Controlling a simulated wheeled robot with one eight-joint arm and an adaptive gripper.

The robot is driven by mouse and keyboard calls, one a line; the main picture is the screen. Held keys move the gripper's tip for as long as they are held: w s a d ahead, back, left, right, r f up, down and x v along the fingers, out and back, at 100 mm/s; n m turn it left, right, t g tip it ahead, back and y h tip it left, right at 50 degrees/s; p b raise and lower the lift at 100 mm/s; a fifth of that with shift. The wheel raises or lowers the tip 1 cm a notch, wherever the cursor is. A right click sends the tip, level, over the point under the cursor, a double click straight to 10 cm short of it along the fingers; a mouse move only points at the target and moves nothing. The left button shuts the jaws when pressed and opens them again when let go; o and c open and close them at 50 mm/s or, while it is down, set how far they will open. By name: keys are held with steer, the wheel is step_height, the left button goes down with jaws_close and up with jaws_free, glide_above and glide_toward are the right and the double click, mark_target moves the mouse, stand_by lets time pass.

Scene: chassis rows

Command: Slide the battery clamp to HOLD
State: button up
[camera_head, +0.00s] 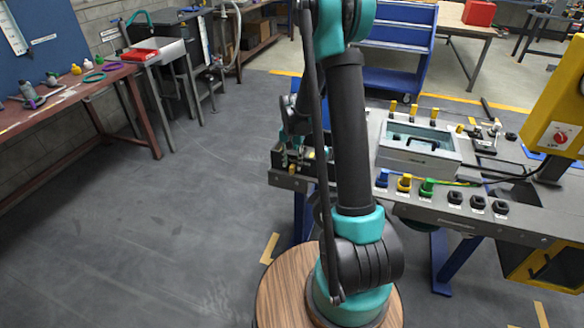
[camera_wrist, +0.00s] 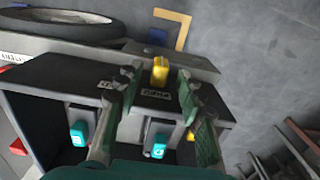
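A small yellow tab (camera_wrist: 160,70), which looks like the battery clamp's handle, stands up at the edge of a dark box (camera_wrist: 60,75) in the wrist view. A white label with lettering too small to read surely lies just below it. My gripper (camera_wrist: 158,82) is open, with one fingertip on each side of the yellow tab and a gap showing on both sides. In the head view my gripper (camera_head: 293,142) is small and partly hidden at the dark box (camera_head: 285,160) on the bench's left end. My arm covers part of that box.
Two teal-marked blocks (camera_wrist: 78,135) sit in the dark box. A black round ring (camera_wrist: 60,22) lies beside it. The grey bench (camera_head: 430,205) carries a light open case (camera_head: 418,158), coloured plugs (camera_head: 404,183) and a yellow switch box (camera_head: 562,100). The floor at left is clear.

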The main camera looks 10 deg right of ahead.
steer(key=shift+f, duration=1.2)
jaws_close()
